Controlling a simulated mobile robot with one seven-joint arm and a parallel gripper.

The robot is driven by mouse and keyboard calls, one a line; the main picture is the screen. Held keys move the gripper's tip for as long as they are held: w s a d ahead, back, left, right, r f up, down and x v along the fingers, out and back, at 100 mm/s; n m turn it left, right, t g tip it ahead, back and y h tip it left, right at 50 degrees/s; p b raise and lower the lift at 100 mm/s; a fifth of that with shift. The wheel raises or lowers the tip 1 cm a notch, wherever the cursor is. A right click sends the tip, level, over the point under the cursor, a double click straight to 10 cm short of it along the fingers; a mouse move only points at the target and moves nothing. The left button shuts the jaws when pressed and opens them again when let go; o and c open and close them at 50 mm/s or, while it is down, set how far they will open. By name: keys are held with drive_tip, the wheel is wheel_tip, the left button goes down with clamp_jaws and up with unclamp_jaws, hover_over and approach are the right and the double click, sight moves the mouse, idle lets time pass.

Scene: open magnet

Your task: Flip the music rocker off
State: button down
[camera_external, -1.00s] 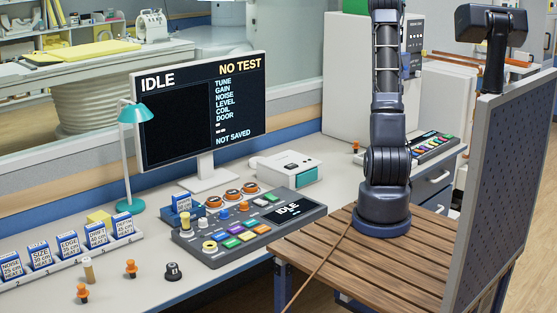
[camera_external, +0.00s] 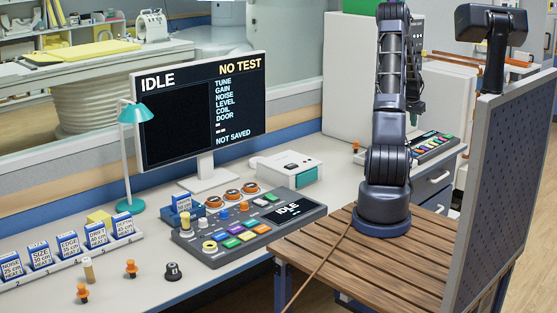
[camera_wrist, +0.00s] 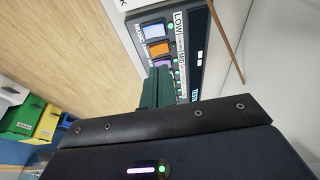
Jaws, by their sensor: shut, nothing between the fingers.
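A dark switch panel (camera_wrist: 196,48) fills the top middle of the wrist view. It carries a row of coloured rockers: blue (camera_wrist: 153,31), orange (camera_wrist: 158,48) and purple (camera_wrist: 163,64), with lit green lights beside them. My gripper (camera_wrist: 157,80) shows as dark green fingers, shut and empty, close to the panel. The fingers overlap the lower part of the rocker row, and I cannot tell whether they touch it.
A white cabinet (camera_external: 350,75) stands behind my arm. A second button console (camera_external: 434,146) lies near my arm on the bench. The main console (camera_external: 248,222) and monitor (camera_external: 200,110) are to the left. A perforated screen (camera_external: 505,190) stands at the right.

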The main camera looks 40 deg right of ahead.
approach(412, 152)
drive_tip(key=x, duration=0.5)
drive_tip(key=shift+d+f, duration=0.1)
drive_tip(key=shift+d, duration=0.4)
drive_tip(key=shift+w+f, duration=0.1)
drive_tip(key=shift+f, duration=0.55)
drive_tip(key=shift+w+f+g, duration=0.1)
drive_tip(key=shift+f+g, duration=0.1)
drive_tip(key=shift+g, duration=0.1)
drive_tip(key=shift+s+r, duration=0.15)
drive_tip(key=shift+s, duration=0.7)
drive_tip(key=shift+r, duration=0.1)
drive_tip(key=w+d+v, duration=0.1)
drive_tip(key=w+v, duration=0.1)
drive_tip(key=v, duration=1.1)
drive_tip(key=shift+w+r, duration=0.2)
drive_tip(key=shift+r, duration=0.2)
